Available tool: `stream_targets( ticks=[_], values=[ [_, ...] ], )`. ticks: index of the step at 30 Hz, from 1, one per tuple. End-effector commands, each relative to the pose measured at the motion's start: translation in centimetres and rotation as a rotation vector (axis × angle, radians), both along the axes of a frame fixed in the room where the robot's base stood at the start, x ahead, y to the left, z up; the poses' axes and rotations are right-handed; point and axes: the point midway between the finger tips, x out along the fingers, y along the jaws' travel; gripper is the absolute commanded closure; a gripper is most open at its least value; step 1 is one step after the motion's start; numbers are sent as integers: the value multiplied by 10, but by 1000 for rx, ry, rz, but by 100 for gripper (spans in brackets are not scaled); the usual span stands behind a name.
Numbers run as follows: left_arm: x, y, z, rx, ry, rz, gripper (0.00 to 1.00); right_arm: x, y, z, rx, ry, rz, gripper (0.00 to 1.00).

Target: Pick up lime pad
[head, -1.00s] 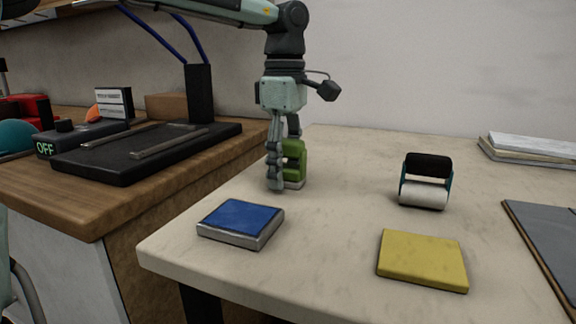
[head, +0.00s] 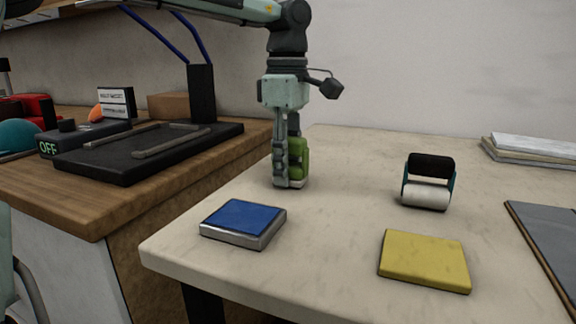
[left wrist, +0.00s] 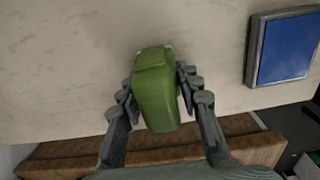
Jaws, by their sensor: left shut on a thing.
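The lime pad, a green block-like piece (head: 299,160) with a pale base, stands on the cream table near its back left part. It also shows in the left wrist view (left wrist: 156,95), between the two fingers. My left gripper (head: 290,172) points down from above and is shut on the green pad, with a finger on each side of it. In the left wrist view the fingertips (left wrist: 157,85) touch or nearly touch its sides. The pad's base is at the table surface; I cannot tell any gap. My right gripper is not in view.
A blue-topped pad (head: 243,222) lies in front of the gripper near the table's left edge. A yellow pad (head: 424,260) and a roller with a white drum (head: 426,194) are to the right. A wooden counter with a black device (head: 150,150) stands left. The middle of the table is clear.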

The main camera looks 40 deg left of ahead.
Motion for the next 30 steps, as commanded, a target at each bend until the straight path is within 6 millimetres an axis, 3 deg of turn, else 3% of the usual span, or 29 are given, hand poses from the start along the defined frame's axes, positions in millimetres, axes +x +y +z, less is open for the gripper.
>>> stream_targets(
  ticks=[8,12,21,30],
  values=[
    [1,0,39,1,-5,2,96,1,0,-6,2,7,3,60],
    [-29,7,56,-2,-8,-1,96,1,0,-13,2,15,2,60],
    [-90,23,93,-2,-6,0,96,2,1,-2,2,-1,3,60],
    [-112,29,106,-1,-2,0,96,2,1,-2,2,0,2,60]
  ],
)
